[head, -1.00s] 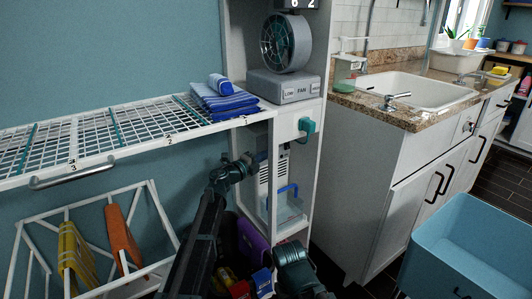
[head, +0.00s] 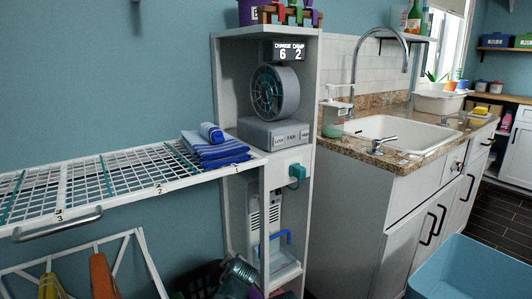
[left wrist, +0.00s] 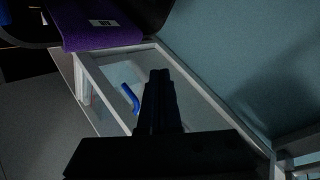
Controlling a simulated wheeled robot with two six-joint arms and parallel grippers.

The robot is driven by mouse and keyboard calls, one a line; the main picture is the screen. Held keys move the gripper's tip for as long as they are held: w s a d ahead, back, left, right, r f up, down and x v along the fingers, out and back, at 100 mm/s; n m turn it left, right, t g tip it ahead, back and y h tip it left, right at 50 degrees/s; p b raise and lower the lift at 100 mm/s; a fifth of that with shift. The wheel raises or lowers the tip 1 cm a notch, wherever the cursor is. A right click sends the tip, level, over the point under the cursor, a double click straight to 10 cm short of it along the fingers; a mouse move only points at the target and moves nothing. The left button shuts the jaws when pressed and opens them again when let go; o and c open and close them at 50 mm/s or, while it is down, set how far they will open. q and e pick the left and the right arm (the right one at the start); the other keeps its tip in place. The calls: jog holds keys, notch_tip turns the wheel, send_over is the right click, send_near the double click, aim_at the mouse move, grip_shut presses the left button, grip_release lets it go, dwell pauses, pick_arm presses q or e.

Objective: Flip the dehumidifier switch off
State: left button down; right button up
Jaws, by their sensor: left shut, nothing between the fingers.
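The dehumidifier (head: 265,215) looks to be the white vented unit in the lower bay of the tall white cabinet. A clear tank with a blue handle (head: 285,236) sits at its base. A teal plug or switch-like piece (head: 297,171) is on a white plate on the cabinet front; I cannot tell its setting. In the left wrist view my left gripper (left wrist: 160,75) is shut and empty, pointing toward a white-framed bay with a blue handle (left wrist: 130,98). My right gripper is not in view.
A fan (head: 275,92) stands on a LOW/FAN control box (head: 275,133) beneath a display (head: 287,52). A wire shelf (head: 110,185) with folded blue towels (head: 212,148) juts out at left. A sink counter (head: 385,155) and blue bin (head: 465,270) are at right. A purple object (left wrist: 100,25) shows too.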

pick_arm(q)
jog(key=s+d+f+n+g+h+p, duration=0.1)
jog(key=s+d+f+g, duration=0.15)
jog(key=s, duration=0.65)
jog(key=s+d+f+g, duration=0.15)
jog(key=s+g, duration=0.25)
jog(key=s, duration=0.5)
jog(key=s+d+f+n+g+h+p, duration=0.1)
jog(key=s+d+f+g, duration=0.2)
jog(key=s, duration=0.7)
notch_tip(320, 180, up, 36)
jog(key=a+p, duration=0.1)
jog(key=p, duration=3.5)
jog(key=shift+w+a+r+g, duration=0.15)
jog(key=shift+w+r+g, duration=0.1)
jog(key=shift+w+g, duration=0.15)
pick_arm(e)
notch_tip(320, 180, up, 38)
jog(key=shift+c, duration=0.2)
